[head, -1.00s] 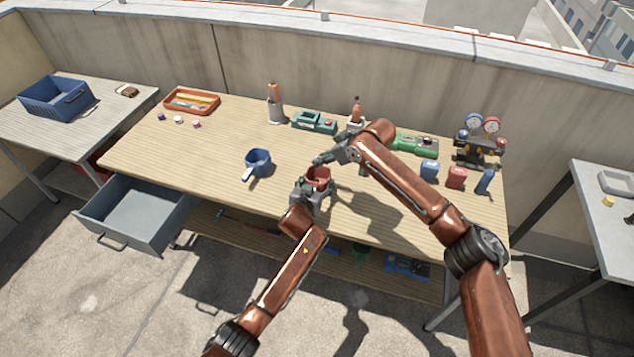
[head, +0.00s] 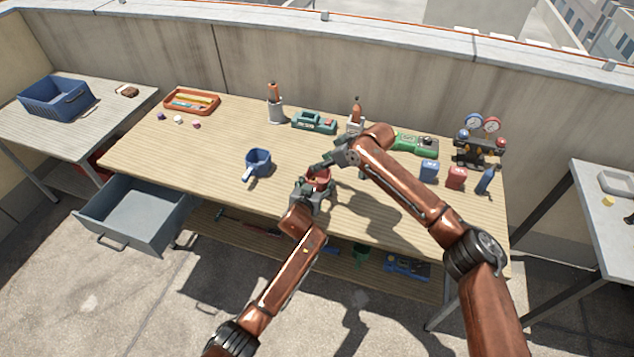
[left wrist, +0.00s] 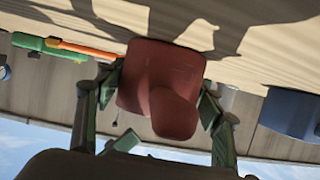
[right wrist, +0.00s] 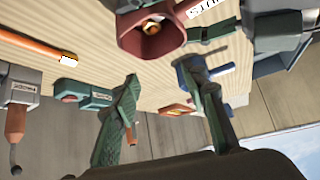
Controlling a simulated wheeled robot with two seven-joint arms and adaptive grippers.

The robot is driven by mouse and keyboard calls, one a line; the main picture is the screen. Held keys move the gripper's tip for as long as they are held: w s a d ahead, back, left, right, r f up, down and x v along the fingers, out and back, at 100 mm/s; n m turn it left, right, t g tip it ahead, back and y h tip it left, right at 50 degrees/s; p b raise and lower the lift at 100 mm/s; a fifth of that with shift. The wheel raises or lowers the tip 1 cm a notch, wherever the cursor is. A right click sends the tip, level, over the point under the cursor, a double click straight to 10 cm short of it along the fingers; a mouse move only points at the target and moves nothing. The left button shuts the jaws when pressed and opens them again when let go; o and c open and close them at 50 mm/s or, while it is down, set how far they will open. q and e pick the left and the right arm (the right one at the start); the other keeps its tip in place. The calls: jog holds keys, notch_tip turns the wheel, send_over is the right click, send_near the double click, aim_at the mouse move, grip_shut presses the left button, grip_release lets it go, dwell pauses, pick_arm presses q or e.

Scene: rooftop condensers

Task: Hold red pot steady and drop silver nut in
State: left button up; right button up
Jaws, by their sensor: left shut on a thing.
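The red pot (head: 318,176) is on or just above the bench near its front edge; I cannot tell whether it touches. My left gripper (head: 314,188) is shut around it, with one finger on each side of the pot (left wrist: 160,85) in the left wrist view. My right gripper (head: 324,162) is just above the pot. Its fingers (right wrist: 158,78) are spread apart with nothing between them. In the right wrist view the pot (right wrist: 145,45) shows its opening, with a small brassy-looking nut (right wrist: 152,28) inside. No silver-coloured nut is clear elsewhere.
A blue pot with a handle (head: 257,163) stands left of the red pot. Several small coloured pieces (head: 178,119) lie at the bench's left. Blue and red blocks (head: 456,177) and a gauge set (head: 481,140) stand at right. A grey drawer (head: 135,212) hangs open at front left.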

jog(key=v, duration=1.2)
pick_arm(q)
jog(key=o, duration=1.2)
jog(key=shift+o, duration=0.6)
jog(key=o, duration=0.4)
jog(key=shift+c, duration=0.2)
